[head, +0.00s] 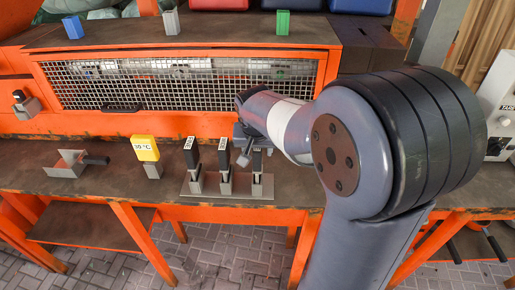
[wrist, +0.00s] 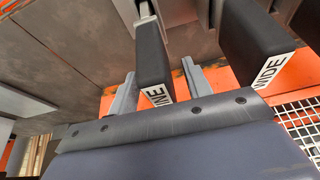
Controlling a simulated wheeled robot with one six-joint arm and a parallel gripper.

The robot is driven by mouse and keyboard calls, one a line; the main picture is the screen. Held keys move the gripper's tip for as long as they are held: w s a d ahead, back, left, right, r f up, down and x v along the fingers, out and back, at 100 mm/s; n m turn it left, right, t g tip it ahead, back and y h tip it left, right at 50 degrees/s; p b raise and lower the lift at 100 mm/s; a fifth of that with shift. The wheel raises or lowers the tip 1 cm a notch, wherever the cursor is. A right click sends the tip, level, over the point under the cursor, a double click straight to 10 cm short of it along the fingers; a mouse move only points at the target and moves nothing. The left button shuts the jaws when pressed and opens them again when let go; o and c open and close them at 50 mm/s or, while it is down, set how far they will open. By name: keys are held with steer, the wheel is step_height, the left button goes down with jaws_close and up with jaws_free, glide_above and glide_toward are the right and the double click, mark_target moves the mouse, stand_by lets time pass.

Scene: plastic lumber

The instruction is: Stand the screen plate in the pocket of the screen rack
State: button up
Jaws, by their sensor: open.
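The screen rack (head: 232,191) is a grey base on the bench with upright grey pockets. Several dark-handled plates stand in it: a left one (head: 191,157), a middle one (head: 223,157) and a right one (head: 258,163). My gripper (head: 256,157) is open at the right plate, partly hidden by my arm. In the wrist view, its two fingers lie either side of one black handle (wrist: 165,45) with a partly covered label. A second handle (wrist: 252,38), labelled WIDE, stands to the right, outside the fingers. I cannot tell which plate is the task's screen plate.
A yellow 30 °C tag (head: 145,149) stands left of the rack, with a grey open box (head: 66,164) further left. Behind is an orange-framed wire mesh (head: 180,84). Blue (head: 73,27), white (head: 170,23) and green (head: 283,22) blocks stand on the shelf above.

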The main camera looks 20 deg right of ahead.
steer(key=v, duration=1)
steer(key=shift+r, duration=0.4)
steer(key=shift+s, duration=0.1)
steer(key=x, duration=1)
steer(key=shift+f, duration=0.25)
steer(key=shift+r+p, duration=0.55)
steer(key=shift+p, duration=0.05)
steer(key=shift+f, duration=0.1)
